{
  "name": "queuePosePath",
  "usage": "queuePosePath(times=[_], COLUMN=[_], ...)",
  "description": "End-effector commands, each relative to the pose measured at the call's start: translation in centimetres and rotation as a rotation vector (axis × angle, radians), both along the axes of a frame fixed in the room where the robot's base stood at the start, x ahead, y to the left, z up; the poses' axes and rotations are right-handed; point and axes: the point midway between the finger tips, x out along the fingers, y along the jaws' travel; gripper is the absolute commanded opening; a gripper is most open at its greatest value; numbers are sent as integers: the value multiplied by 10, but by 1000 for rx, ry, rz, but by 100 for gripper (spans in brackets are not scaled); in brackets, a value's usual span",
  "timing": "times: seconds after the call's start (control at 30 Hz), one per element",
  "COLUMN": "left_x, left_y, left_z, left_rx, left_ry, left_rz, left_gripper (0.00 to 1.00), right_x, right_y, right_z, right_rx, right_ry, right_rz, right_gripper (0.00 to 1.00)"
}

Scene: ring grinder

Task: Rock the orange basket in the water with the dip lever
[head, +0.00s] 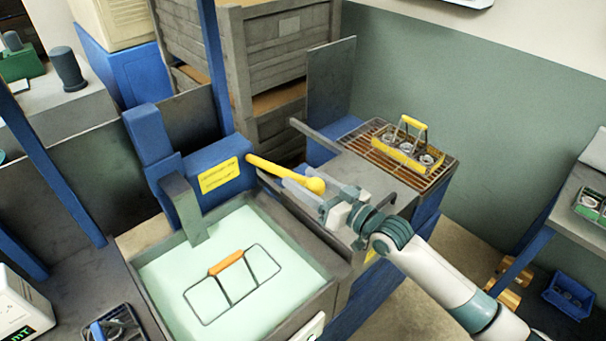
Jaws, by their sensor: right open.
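The orange basket (231,265) sits in the pale green water of the tank (310,283); only its orange grip and thin dark wire frame show clearly, and the rest is hidden under the water. My left gripper is not in view.
A yellow basket (408,151) with metal rings stands on a brown grate (439,164) to the right of the tank. A grey bracket (183,208) overhangs the tank's back left. A tray with a blue-handled basket (109,328) lies at the front left. Stacked grey crates (284,55) stand behind.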

Motion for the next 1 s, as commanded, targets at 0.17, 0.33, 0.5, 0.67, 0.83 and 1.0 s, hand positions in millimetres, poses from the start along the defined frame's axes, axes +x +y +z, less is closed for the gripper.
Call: queuePosePath(times=[0.17,0.33,0.5,0.67,0.83,1.0], left_x=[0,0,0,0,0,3], left_y=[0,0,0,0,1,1], left_z=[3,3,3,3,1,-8], left_rx=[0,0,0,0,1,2], left_ry=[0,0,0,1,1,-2], left_rz=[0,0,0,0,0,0], left_gripper=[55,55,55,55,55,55], right_x=[6,6,6,6,8,23], right_y=[6,7,7,7,7,9], right_z=[0,0,0,0,0,4], right_rx=[0,1,1,0,0,0], right_ry=[0,-1,-1,0,-1,-5], right_rz=[0,0,0,0,0,-1], right_gripper=[55,55,43,5,0,0])
